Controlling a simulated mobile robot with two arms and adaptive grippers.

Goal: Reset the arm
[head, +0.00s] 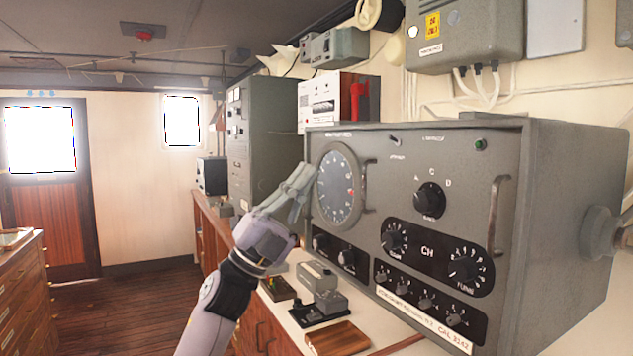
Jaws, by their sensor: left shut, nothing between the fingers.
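My left arm comes up from the bottom of the head view. My left gripper (303,177) is shut and empty. Its fingertips are in front of the left edge of a large grey radio set (560,230), near the round dial (340,187). I cannot tell whether the fingertips touch the panel. My right gripper is not in view.
Below the gripper, a white counter (385,337) holds a telegraph key (322,309), a small grey box (317,275) and a brown wooden block (337,338). Tall grey cabinets (262,135) stand behind. The wooden floor (125,310) at left is clear.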

